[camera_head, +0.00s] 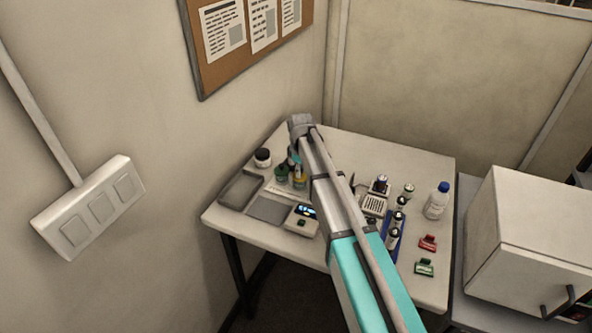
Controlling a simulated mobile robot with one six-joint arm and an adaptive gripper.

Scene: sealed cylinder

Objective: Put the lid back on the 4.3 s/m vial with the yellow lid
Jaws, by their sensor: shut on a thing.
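My gripper (294,164) points down over the left half of the white table, partly hidden behind my arm. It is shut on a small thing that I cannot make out. Small vials stand close together under it. One with green on it (281,174) is at the left. One with yellow on it (300,181) is at the right, close below the gripper and partly covered by my arm. I cannot tell whether the yellow part is a lid, or whether it touches the gripper. The value on each vial is too small to read.
A dark-lidded jar (262,157), a grey tray (240,189), a grey pad (269,208) and a meter with a lit display (304,212) are nearby. Right of my arm stand a blue rack (391,246), a blue-capped bottle (437,200), a red clip (428,242) and a green clip (425,267).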

